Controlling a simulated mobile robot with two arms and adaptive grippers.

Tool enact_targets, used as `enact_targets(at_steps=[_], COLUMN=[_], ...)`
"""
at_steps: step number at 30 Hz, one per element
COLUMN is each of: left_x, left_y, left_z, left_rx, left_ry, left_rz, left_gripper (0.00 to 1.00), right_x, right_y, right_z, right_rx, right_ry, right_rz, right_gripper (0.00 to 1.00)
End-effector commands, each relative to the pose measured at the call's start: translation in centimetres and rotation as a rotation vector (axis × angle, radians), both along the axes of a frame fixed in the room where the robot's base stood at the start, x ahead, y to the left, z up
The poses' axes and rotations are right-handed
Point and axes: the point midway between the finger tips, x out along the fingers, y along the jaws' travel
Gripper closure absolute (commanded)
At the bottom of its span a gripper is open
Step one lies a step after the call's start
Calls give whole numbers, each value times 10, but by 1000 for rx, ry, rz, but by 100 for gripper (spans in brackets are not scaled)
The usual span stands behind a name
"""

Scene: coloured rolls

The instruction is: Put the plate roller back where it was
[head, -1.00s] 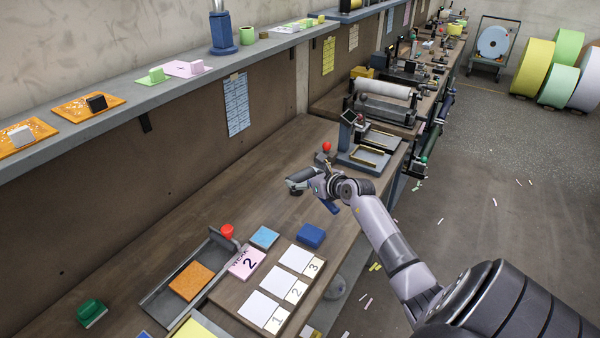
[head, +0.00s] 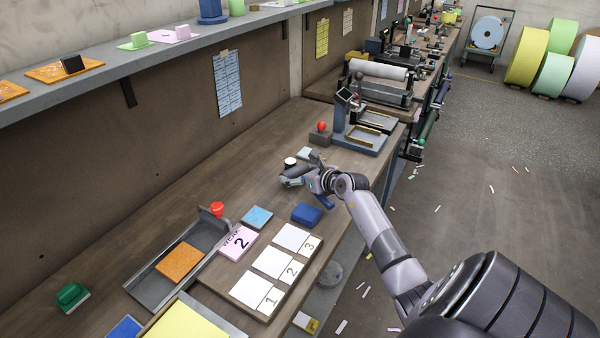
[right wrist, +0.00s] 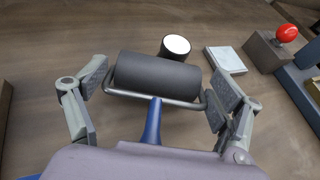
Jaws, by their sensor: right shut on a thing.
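The plate roller is a black cylinder in a grey wire frame with a blue handle; it fills the middle of the right wrist view (right wrist: 158,78). My right gripper (head: 293,181) is shut on it, with one finger at each end of the frame. In the head view the roller's blue handle (head: 325,203) shows below the gripper, over the workbench (head: 150,213). I cannot tell whether the roller touches the bench. My left gripper is out of view.
A black cylinder with a white top (head: 290,163) and a pale block (head: 305,153) stand just beyond the gripper. A red-knobbed stand (head: 320,137) is beyond them. A blue block (head: 306,214) and numbered cards (head: 273,262) lie nearer.

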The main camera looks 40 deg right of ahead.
Motion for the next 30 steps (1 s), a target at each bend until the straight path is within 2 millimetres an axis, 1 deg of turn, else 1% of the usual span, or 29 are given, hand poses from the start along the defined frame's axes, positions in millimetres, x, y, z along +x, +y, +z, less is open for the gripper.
enact_targets(at_steps=[1,5,26,27,30], left_x=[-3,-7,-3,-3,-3], left_y=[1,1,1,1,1], left_z=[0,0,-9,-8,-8], left_rx=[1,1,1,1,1], left_ry=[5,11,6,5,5], left_rz=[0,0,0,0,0], left_gripper=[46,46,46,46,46], right_x=[0,0,0,0,0], right_y=[0,0,0,0,0], right_z=[1,1,-12,-11,-11], right_rx=[0,0,0,0,0], right_ry=[-2,-2,-1,-1,-1], right_rz=[0,0,0,0,0], right_gripper=[51,51,51,11,4])
